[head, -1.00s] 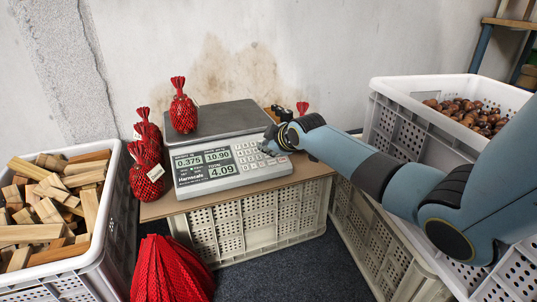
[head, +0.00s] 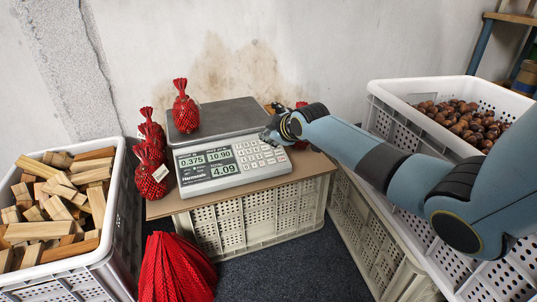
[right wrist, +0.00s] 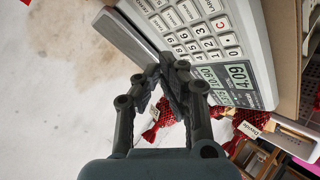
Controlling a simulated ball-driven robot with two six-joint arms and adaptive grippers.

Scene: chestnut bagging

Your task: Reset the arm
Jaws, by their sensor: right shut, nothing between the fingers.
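My right gripper (head: 270,134) is shut and empty. In the head view it hangs over the right side of the scale's keypad, at the end of my arm coming in from the right. The right wrist view shows its fingertips (right wrist: 170,72) together close to the keypad; I cannot tell whether they touch it. The scale (head: 215,176) stands on a board, and its display reads 0.375, 10.90 and 4.09. A red net bag (head: 185,110) sits upright on the scale's plate (head: 228,118). My left gripper is out of view.
Red net bags (head: 150,176) stand left of the scale. A white crate (head: 450,87) of chestnuts (head: 462,122) is at the right. A crate of wood blocks (head: 60,205) is at the left. Red netting (head: 172,268) lies in front. The wall (head: 300,50) is close behind.

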